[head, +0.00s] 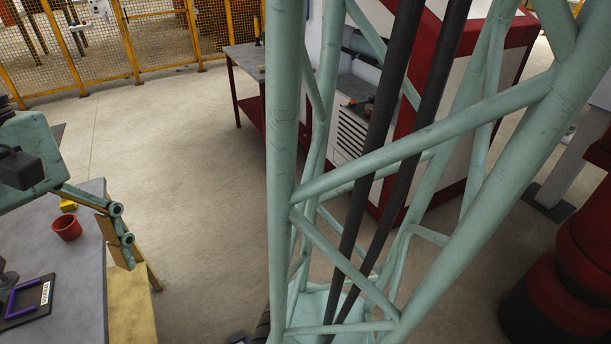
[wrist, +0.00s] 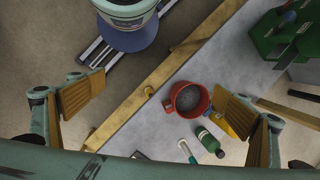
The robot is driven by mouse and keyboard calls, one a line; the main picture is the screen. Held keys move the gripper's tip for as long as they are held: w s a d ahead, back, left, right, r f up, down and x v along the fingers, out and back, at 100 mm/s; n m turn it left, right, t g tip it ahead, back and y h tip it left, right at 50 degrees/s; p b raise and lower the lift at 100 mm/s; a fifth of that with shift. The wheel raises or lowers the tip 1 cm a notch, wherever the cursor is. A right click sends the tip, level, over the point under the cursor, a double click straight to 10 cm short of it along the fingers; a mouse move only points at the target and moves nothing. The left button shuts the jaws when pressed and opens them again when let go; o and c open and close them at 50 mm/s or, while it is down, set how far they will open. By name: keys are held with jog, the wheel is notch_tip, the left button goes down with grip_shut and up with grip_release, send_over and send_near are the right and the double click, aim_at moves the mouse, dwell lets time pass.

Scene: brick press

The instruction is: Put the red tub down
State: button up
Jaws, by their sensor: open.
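The red tub (head: 67,228) stands upright on the grey table (head: 88,285) at the left of the head view. In the wrist view the red tub (wrist: 203,108) is seen from above, with dark grey inside and a red part sticking out at its left. My gripper (head: 108,222) is open, with its tan-padded fingers wide apart. In the wrist view my gripper (wrist: 165,105) has one finger at the left, beyond the table edge. The other finger is at the right, close to the tub in the picture. I cannot tell whether it touches the tub.
A green bottle (wrist: 208,142) and a pale blue tube (wrist: 187,152) lie near the tub. A yellow object (head: 68,205) is just behind it. A green crate (wrist: 285,38) is at the upper right. A black tray with purple handles (head: 22,302) lies on the table nearer the camera.

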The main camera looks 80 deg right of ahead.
jog(key=s+d+r+n+t+h, duration=0.2)
jog(key=s+d+r+t, duration=0.2)
jog(key=s+r+t, duration=0.1)
jog(key=shift+v, duration=0.75)
jog(key=shift+d, duration=0.15)
dwell(1.9)
